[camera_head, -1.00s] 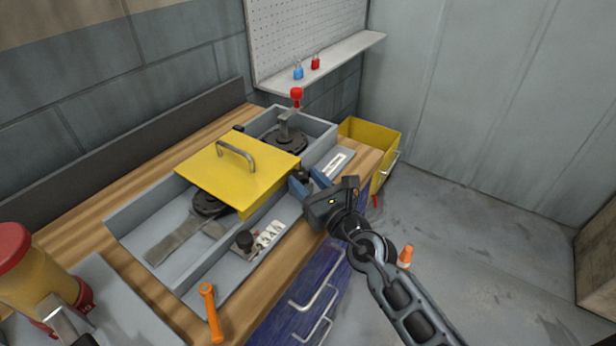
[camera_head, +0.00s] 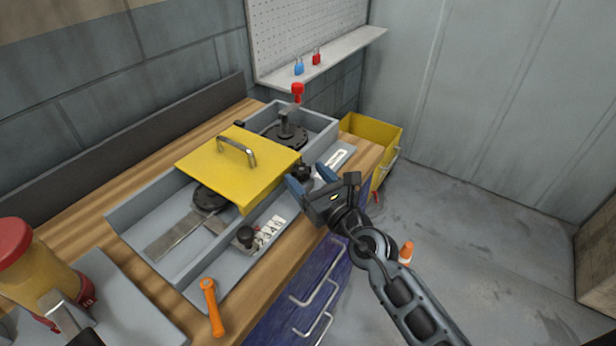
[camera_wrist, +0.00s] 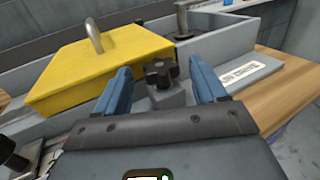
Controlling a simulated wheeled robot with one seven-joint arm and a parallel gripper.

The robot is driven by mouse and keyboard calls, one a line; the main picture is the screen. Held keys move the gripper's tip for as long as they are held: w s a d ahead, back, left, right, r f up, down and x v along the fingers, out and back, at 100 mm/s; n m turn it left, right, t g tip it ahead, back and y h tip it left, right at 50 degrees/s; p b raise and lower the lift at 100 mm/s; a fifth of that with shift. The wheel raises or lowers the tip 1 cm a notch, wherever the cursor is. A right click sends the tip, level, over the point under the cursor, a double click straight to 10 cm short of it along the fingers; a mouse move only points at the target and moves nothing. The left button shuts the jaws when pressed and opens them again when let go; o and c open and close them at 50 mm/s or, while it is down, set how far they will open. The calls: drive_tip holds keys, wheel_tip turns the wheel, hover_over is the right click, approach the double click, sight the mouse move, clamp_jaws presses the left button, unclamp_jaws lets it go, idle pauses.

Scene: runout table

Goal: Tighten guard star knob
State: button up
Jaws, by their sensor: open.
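The black star knob (camera_wrist: 160,73) sits on a grey block at the front side of the grey housing, just right of the yellow guard (camera_wrist: 95,65). In the head view the knob (camera_head: 302,172) shows beside the guard (camera_head: 235,168), partly behind my gripper. My gripper (camera_head: 312,186) is open, its blue fingers pointing at the knob. In the wrist view the two fingers (camera_wrist: 161,82) stand apart on the left and right of the knob, with the knob seen in the gap beyond the tips. I cannot tell whether they overlap it in depth.
A lever with a red knob (camera_head: 297,89) rises behind the guard. A black knob by a number strip (camera_head: 247,237) and an orange handle (camera_head: 211,306) are at the front. A yellow bin (camera_head: 372,143) stands right of the bench; floor there is mostly clear.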

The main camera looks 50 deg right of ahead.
drive_tip(key=b+v, duration=0.1)
drive_tip(key=v, duration=0.5)
drive_tip(key=shift+s+a+f+b, duration=0.15)
drive_tip(key=shift+s+a+b, duration=0.05)
drive_tip(key=shift+s+b, duration=0.1)
drive_tip(key=shift+s+a, duration=0.1)
drive_tip(key=shift+s, duration=0.3)
